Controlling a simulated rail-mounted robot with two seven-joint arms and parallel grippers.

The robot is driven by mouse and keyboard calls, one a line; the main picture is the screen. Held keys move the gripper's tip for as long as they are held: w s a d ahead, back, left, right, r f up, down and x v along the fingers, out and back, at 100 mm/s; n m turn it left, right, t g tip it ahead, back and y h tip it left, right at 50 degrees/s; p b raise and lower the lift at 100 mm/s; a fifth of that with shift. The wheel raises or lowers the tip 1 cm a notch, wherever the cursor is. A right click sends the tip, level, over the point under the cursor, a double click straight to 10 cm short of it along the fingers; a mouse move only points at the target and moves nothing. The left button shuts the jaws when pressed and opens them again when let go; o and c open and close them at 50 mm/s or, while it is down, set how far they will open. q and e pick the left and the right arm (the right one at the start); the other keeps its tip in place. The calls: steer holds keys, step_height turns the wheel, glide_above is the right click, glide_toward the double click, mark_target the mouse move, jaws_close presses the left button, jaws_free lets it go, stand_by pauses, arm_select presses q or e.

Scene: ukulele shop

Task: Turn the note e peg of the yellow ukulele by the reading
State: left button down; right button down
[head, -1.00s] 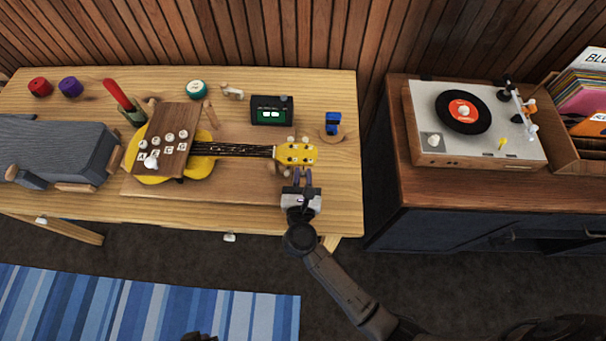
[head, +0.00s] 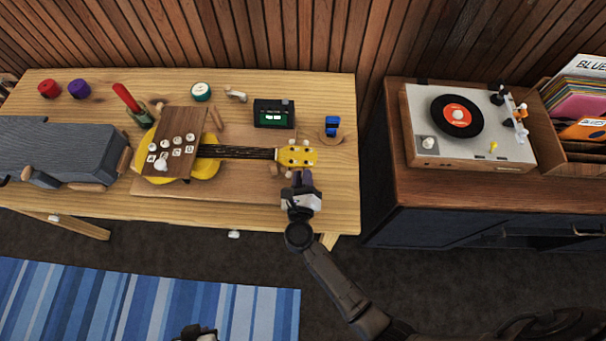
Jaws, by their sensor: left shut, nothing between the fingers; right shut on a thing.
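The yellow ukulele (head: 205,167) lies on the wooden table, its neck pointing right to a yellow headstock (head: 310,157) with several pale pegs. My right gripper (head: 301,176) is at the near side of the headstock, shut on a near-side peg. The fingers hide this peg, and I cannot read its note. A dark tuner box (head: 273,113) with a lit green display stands behind the neck; its reading is too small to make out. My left gripper (head: 196,332) shows only partly at the bottom edge, shut and empty, well away from the ukulele.
A wooden board (head: 175,120) with lettered white knobs covers part of the ukulele body. A grey block-shaped thing (head: 75,146) lies at the left. A blue item (head: 332,124) stands right of the tuner. A record player (head: 478,145) sits on the right cabinet.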

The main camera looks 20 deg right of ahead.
stand_by(0.5)
steer(key=c, duration=1.3)
jaws_free()
